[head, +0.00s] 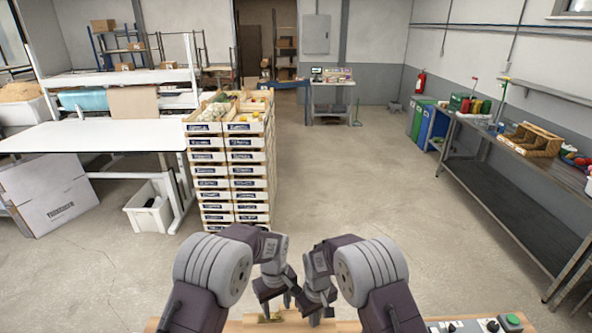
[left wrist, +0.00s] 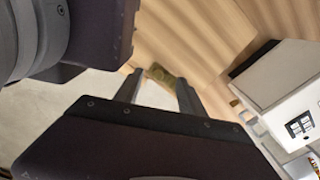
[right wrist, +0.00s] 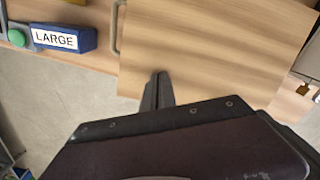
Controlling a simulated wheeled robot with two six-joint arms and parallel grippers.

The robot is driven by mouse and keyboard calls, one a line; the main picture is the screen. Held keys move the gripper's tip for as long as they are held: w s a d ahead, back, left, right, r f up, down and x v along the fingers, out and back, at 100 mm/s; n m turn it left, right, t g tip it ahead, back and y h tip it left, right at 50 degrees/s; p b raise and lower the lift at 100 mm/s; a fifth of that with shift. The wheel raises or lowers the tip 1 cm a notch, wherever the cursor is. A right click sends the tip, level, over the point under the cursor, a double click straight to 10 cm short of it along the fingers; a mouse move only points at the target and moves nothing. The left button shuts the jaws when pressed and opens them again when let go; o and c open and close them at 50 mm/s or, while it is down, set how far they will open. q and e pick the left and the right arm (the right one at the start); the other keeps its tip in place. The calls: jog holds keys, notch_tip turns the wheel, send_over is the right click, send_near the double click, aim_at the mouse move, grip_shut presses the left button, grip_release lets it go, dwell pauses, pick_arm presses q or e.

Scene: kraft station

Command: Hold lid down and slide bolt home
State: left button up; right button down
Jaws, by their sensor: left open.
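A pale wooden panel, apparently the lid (right wrist: 215,45), fills much of the right wrist view, with a grey metal bar handle (right wrist: 115,28) at its left edge. A small brass piece, possibly the bolt (left wrist: 160,74), shows between and beyond the left fingertips; whether they touch it I cannot tell. My left gripper (head: 288,300) is open over the wooden top. My right gripper (head: 315,320) has its fingers together, nothing visible between them, over or against the panel; contact is unclear. The arms hide much of the work area in the head view.
A blue block marked LARGE (right wrist: 62,38) and a green button (right wrist: 17,37) lie left in the right wrist view. A white box (left wrist: 285,90) stands right in the left wrist view. Stacked crates (head: 235,175) stand ahead; open floor (head: 350,170) lies right of them.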

aim_at(277, 312)
jog(key=shift+s+f, duration=0.1)
jog(key=shift+f, duration=0.7)
pick_arm(q)
jog(key=shift+w+f, duration=0.25)
jog(key=shift+f, duration=0.9)
jog(key=shift+w+f, duration=0.25)
jog(key=shift+f, duration=0.9)
grip_shut()
